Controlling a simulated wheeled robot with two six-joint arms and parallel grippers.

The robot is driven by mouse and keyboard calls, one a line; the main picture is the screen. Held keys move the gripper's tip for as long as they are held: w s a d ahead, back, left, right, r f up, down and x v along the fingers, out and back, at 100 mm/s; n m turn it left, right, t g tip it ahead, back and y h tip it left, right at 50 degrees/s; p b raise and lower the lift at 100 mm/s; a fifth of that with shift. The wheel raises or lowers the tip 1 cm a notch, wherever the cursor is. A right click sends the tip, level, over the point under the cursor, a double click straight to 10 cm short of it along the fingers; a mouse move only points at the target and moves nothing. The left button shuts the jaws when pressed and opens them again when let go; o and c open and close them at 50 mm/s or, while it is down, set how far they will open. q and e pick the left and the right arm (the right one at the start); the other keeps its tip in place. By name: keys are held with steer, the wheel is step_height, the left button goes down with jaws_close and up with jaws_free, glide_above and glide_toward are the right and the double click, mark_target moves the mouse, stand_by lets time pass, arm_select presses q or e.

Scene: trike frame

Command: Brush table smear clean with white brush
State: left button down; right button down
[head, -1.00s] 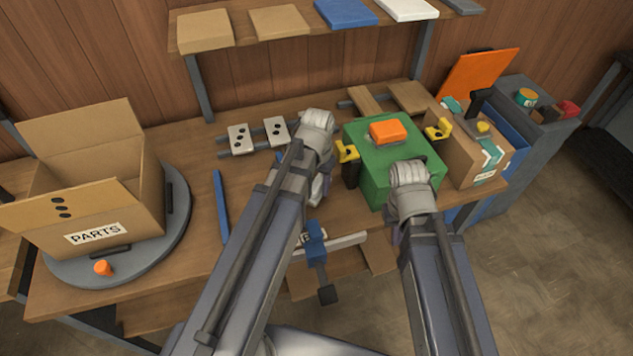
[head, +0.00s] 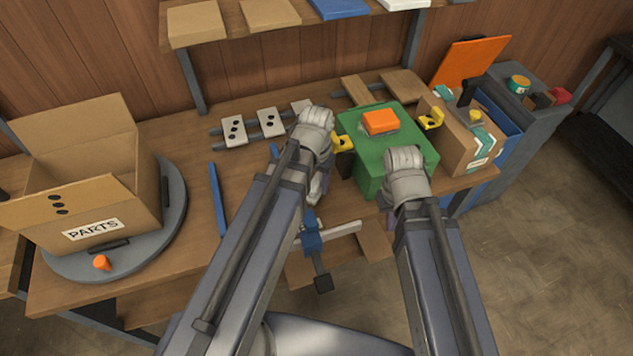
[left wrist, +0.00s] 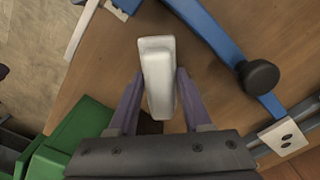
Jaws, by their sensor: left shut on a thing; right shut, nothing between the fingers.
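The white brush (left wrist: 157,75) is held between the fingers of my left gripper (left wrist: 155,92), low over the wooden table in the left wrist view. In the head view my left gripper (head: 317,185) is over the table left of the green box, and my arm hides most of the brush. My right gripper (head: 391,222) is shut at the table's front edge by the green box, its fingers mostly hidden by its wrist.
The green box (head: 375,180) with an orange block stands right of my left gripper. A blue clamp (head: 312,240) sits at the front edge. A blue bar (head: 217,200) lies farther left, near the PARTS carton (head: 90,205) on a grey turntable. Wood between bar and arm is clear.

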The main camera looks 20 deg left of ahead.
arm_select(q)
steer(key=shift+r+p, duration=2.15)
steer(key=shift+r, duration=0.35)
step_height(320, 180, up, 3)
steer(key=p, duration=0.3)
steer(key=shift+s, duration=0.15)
